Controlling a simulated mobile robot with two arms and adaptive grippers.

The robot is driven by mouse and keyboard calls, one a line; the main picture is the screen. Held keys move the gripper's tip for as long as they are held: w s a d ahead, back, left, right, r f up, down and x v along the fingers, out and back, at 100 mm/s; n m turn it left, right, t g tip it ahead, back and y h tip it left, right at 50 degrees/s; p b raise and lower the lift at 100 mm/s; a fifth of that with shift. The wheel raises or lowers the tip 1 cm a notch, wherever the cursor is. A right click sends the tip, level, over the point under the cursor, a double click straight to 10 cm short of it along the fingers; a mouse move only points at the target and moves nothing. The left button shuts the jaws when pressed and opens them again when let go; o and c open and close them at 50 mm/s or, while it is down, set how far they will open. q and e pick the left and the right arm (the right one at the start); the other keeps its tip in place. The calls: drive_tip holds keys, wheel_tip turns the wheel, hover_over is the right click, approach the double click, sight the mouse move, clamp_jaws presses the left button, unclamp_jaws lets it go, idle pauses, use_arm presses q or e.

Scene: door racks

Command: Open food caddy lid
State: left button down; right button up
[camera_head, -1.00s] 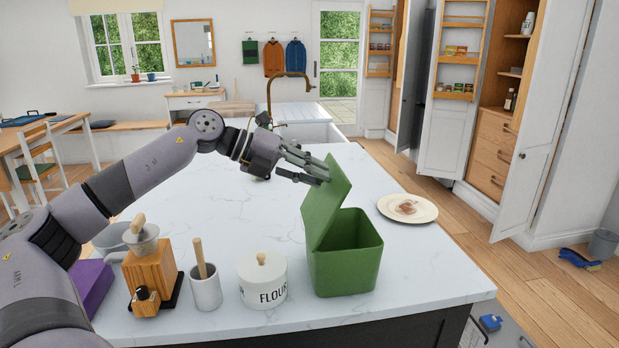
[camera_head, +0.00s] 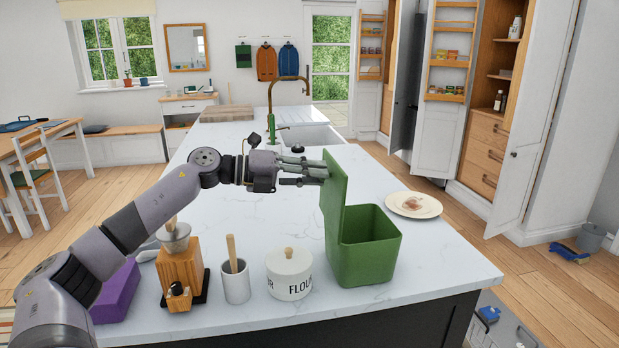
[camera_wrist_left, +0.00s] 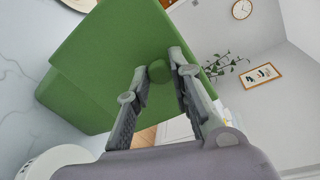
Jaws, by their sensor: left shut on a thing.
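The green food caddy (camera_head: 366,252) stands on the white island top near its right front corner. Its lid (camera_head: 333,196) is raised, standing roughly upright on the caddy's left side, and the inside is open to view. My left gripper (camera_head: 325,174) is at the lid's upper left edge. In the left wrist view, the gripper (camera_wrist_left: 159,76) has its two fingers on either side of a round green knob (camera_wrist_left: 159,71) on the lid (camera_wrist_left: 120,45), shut on it. My right gripper is not in view.
A white flour jar (camera_head: 289,277), a utensil pot (camera_head: 236,283) and a wooden grinder (camera_head: 181,267) line the front left of the caddy. A plate (camera_head: 413,205) lies behind right. A sink and tap (camera_head: 270,110) are at the far end.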

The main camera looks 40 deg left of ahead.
use_arm(q)
drive_tip(key=shift+s+a+f, duration=0.15)
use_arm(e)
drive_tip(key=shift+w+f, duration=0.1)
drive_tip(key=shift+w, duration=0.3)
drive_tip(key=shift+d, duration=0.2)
use_arm(q)
drive_tip(key=c, duration=1.4)
unclamp_jaws()
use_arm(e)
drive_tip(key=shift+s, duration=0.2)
use_arm(q)
drive_tip(key=v, duration=1.2)
drive_tip(key=shift+s, duration=0.1)
